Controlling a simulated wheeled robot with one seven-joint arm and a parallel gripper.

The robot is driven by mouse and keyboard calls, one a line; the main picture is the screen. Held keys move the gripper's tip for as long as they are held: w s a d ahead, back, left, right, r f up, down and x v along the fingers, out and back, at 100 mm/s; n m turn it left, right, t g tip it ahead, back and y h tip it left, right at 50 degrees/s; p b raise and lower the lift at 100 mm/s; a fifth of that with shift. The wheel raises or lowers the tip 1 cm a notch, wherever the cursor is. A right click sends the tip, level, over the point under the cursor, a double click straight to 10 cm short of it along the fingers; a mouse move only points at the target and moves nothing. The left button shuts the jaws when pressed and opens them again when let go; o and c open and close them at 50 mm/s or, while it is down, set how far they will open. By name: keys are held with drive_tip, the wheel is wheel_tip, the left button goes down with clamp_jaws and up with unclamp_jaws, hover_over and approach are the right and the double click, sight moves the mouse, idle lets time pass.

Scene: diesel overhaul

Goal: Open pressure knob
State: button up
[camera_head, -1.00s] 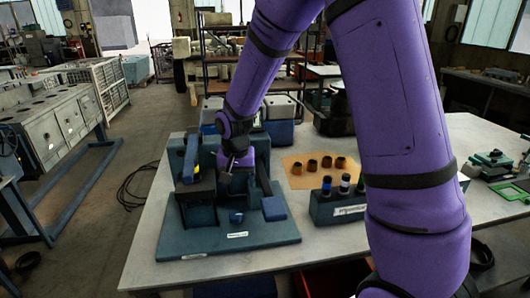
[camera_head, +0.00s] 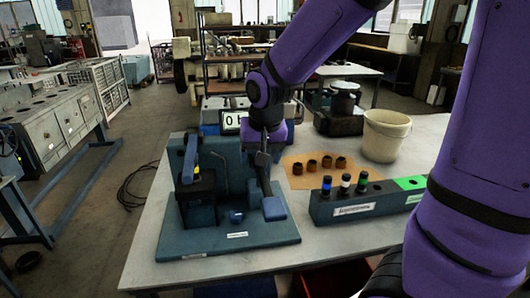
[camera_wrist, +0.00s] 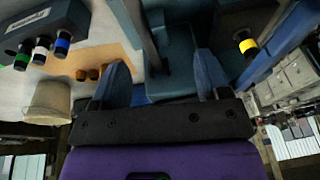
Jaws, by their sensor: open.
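The blue-green test stand (camera_head: 225,238) stands on the white table, with a blue lever (camera_head: 191,158) that has a yellow band at its left. A small blue knob-like part (camera_head: 237,217) sits low at the front of the stand; I cannot tell whether it is the pressure knob. A blue pad-like part (camera_head: 274,208) is to its right. My gripper (camera_head: 262,160) is over the right side of the stand, pointing down. The yellow-banded lever (camera_wrist: 248,45) is at upper right there.
A rack (camera_head: 340,208) with blue, white and green banded parts stands to the right. A white bucket (camera_head: 386,135) is behind the rack. The table's front edge is clear.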

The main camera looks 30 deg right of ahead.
drive_tip(key=shift+s+d+r, duration=0.25)
drive_tip(key=shift+s+r, duration=0.4)
drive_tip(key=shift+s, duration=0.2)
drive_tip(key=shift+r, duration=0.1)
drive_tip(key=s+d+r+n+t, duration=0.1)
drive_tip(key=s+r+n, duration=0.1)
drive_tip(key=s+r, duration=0.3)
drive_tip(key=s+d+r+n+t, duration=0.1)
drive_tip(key=s+r, duration=0.4)
drive_tip(key=s, duration=0.7)
drive_tip(key=shift+s+d+r+n, duration=0.2)
drive_tip(key=shift+s+d+n, duration=0.05)
drive_tip(key=shift+d+n, duration=0.15)
